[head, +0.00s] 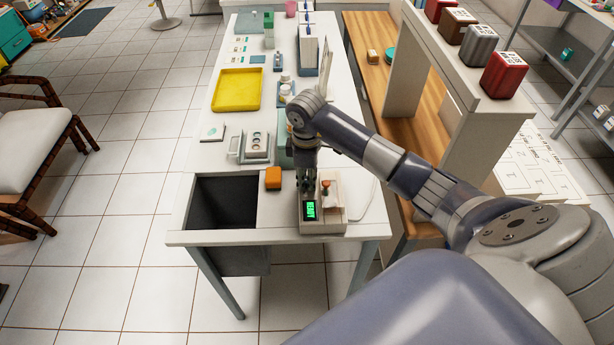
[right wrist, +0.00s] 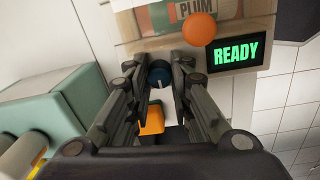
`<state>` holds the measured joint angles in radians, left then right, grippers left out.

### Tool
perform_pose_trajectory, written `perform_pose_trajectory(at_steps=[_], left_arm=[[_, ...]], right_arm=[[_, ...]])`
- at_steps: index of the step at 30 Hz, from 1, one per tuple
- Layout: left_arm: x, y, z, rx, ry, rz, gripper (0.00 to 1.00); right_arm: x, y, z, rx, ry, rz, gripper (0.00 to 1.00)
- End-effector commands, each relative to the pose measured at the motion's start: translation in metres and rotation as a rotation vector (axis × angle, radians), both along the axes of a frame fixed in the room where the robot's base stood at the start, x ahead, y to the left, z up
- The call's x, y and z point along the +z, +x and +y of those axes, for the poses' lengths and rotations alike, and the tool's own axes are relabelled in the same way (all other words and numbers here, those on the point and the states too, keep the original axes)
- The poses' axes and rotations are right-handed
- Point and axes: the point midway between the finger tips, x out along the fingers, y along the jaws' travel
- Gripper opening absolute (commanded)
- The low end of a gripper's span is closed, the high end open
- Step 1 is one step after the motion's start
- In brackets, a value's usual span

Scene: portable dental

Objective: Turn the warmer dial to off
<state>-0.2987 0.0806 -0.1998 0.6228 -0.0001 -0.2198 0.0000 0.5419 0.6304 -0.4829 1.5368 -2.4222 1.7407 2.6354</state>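The warmer (head: 331,212) is a beige box at the near end of the white table. Its small screen (right wrist: 238,54) shows green "READY" in the right wrist view. A dark blue round dial (right wrist: 159,74) sits on its panel, beside an orange knob (right wrist: 198,29). My right gripper (right wrist: 158,69) points at the panel, with one finger on each side of the dial. The fingers are apart; I cannot tell whether they touch the dial. In the head view, my right gripper (head: 306,184) is over the warmer and hides the dial. My left gripper is not in view.
An orange block (head: 273,178) lies left of the warmer, beside a dark open bin (head: 223,203) set in the table. A grey-white device (head: 255,147) and a yellow tray (head: 237,89) stand farther back. A raised shelf with canisters (head: 503,74) stands at right.

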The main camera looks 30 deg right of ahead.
Motion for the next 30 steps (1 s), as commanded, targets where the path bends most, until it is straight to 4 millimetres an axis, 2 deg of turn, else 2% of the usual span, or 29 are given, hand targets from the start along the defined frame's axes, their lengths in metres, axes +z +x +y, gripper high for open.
perform_pose_trajectory(at_steps=[8,19,30], left_arm=[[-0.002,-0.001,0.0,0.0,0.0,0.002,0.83],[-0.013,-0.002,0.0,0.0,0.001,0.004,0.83],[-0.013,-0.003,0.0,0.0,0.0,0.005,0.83]], right_arm=[[0.0,0.0,0.0,0.048,0.0,0.0,0.0],[0.0,0.0,0.0,0.371,0.001,-0.001,0.0],[0.001,0.0,0.0,0.4,0.001,-0.001,0.0]])
